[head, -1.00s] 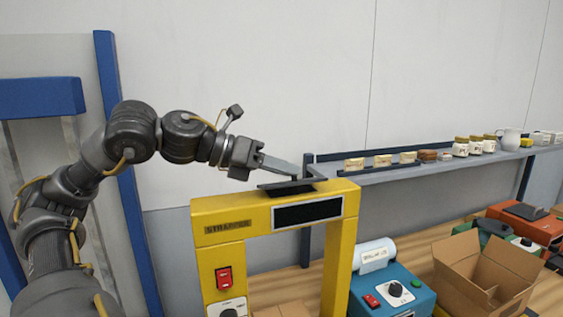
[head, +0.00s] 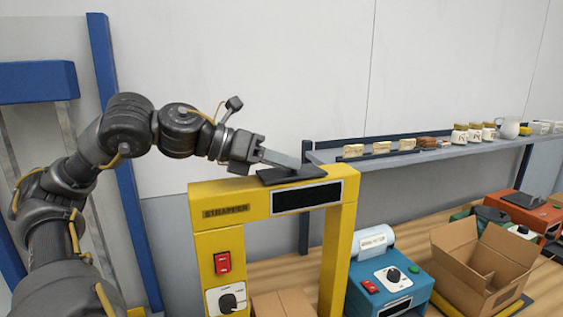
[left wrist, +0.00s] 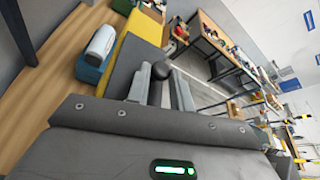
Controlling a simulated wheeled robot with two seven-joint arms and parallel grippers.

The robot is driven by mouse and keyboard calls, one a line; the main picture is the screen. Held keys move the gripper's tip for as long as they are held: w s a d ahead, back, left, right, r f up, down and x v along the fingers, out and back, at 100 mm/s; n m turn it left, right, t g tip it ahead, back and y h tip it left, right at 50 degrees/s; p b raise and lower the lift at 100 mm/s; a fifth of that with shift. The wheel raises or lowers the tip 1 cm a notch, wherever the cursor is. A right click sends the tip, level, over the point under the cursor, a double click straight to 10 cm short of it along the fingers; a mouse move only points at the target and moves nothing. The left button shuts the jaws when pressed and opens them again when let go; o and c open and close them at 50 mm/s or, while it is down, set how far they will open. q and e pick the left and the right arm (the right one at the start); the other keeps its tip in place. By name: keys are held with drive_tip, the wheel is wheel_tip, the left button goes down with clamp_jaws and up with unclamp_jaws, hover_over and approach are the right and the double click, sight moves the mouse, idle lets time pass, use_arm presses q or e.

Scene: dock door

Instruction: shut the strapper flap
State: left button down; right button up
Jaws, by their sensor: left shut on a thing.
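The yellow strapper (head: 340,235) is an arch-shaped machine with a dark display on its front beam. Its dark flap (head: 268,178) lies nearly flat along the top of the beam. Whether it is fully flush I cannot tell. My left gripper (head: 297,165) reaches in from the left, its fingers just above the flap. In the left wrist view, the fingers (left wrist: 158,88) are on either side of a dark round-ended knob (left wrist: 158,70), and the gripper is shut on it. The fingers partly hide the flap. My right gripper is not in view.
A blue machine (head: 385,285) and an open cardboard box (head: 480,262) stand right of the strapper on the wooden bench. A shelf (head: 440,155) with jars and small blocks runs behind. A blue post (head: 118,150) stands at the left.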

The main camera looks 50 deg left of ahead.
use_arm(q)
drive_tip(key=shift+d+f, duration=0.1)
drive_tip(key=shift+d, duration=0.05)
drive_tip(key=c, duration=1.6)
unclamp_jaws()
drive_tip(key=shift+s, duration=0.1)
drive_tip(key=o, duration=0.3)
drive_tip(key=shift+d, duration=0.1)
drive_tip(key=shift+o, duration=0.3)
drive_tip(key=shift+s+d+r, duration=0.1)
drive_tip(key=shift+d+r, duration=0.1)
drive_tip(key=shift+d, duration=0.05)
drive_tip(key=shift+a, duration=0.1)
drive_tip(key=shift+a+f, duration=0.1)
drive_tip(key=shift+a, duration=0.05)
